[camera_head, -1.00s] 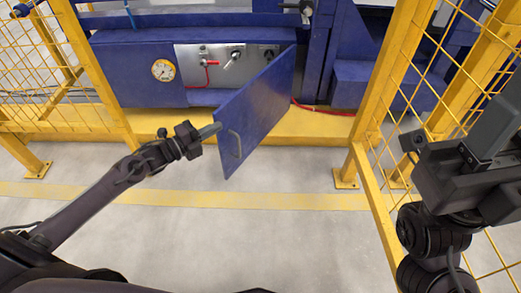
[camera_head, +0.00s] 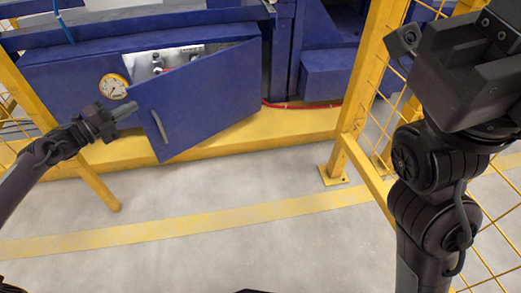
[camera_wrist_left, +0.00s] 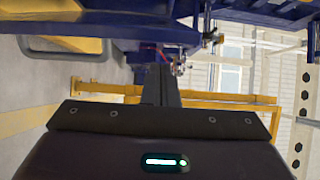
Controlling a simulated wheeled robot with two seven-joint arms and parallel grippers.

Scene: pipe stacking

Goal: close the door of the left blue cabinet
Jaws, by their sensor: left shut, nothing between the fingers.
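The blue cabinet (camera_head: 65,72) stands at the back left, with a round gauge (camera_head: 114,87) on its front. Its blue door (camera_head: 212,92) is hinged at the right and stands partly open, swung out toward me. A grey handle (camera_head: 160,127) is on the door's outer face near its left edge. My left gripper (camera_head: 130,108) is shut and empty, its fingertips at the door's free left edge; I cannot tell whether they touch. Its closed fingers also show in the left wrist view (camera_wrist_left: 161,84). My right gripper (camera_head: 470,65) is at the upper right, its fingers not clearly visible.
Inside the cabinet a metal panel (camera_head: 185,53) shows above the door. A yellow base ledge (camera_head: 255,135) runs below the cabinet. A yellow fence post (camera_head: 365,85) stands at the right, near my right arm. The grey floor (camera_head: 215,188) in front is clear.

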